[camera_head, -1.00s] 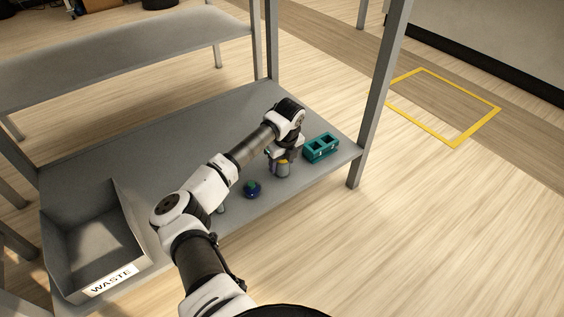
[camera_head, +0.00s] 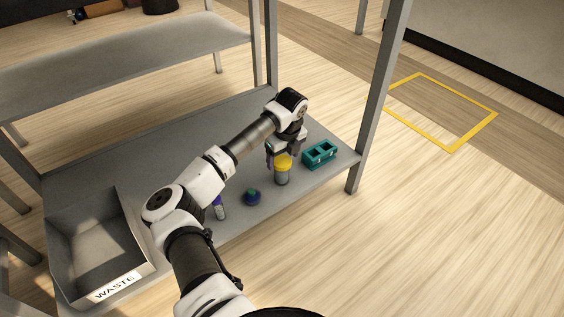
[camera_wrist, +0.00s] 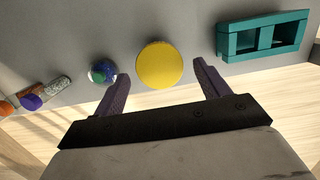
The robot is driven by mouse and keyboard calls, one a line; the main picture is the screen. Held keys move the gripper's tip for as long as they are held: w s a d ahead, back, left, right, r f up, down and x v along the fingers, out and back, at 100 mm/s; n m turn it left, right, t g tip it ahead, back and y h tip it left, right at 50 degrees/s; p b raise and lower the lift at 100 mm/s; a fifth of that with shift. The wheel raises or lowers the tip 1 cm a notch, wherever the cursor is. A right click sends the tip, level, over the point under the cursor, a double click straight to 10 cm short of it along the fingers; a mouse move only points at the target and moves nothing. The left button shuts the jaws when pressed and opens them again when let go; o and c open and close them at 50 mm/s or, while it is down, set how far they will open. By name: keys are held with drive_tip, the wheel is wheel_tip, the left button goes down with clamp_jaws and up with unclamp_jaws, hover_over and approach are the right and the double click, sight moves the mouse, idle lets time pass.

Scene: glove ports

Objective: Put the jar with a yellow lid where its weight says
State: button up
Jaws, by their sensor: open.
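The jar with a yellow lid (camera_head: 282,172) stands upright on the grey shelf near its front edge. In the wrist view its round yellow lid (camera_wrist: 160,64) lies ahead of and between my two fingertips. My gripper (camera_head: 284,147) is open and empty, above and just behind the jar in the head view. In the wrist view the fingers (camera_wrist: 160,72) show clear gaps on both sides of the lid. The jar's contents are hard to make out.
A teal two-slot holder (camera_head: 320,154) stands right of the jar. A small blue jar with a green top (camera_head: 252,197) and a purple-capped vial (camera_head: 219,209) stand left. A bin labelled WASTE (camera_head: 117,286) is at the shelf's left end. Shelf posts (camera_head: 380,95) rise at the right.

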drive_tip(key=r, duration=0.3)
drive_tip(key=r+p, duration=0.1)
drive_tip(key=r, duration=0.1)
drive_tip(key=shift+s+d+r, duration=0.25)
drive_tip(key=shift+s, duration=0.1)
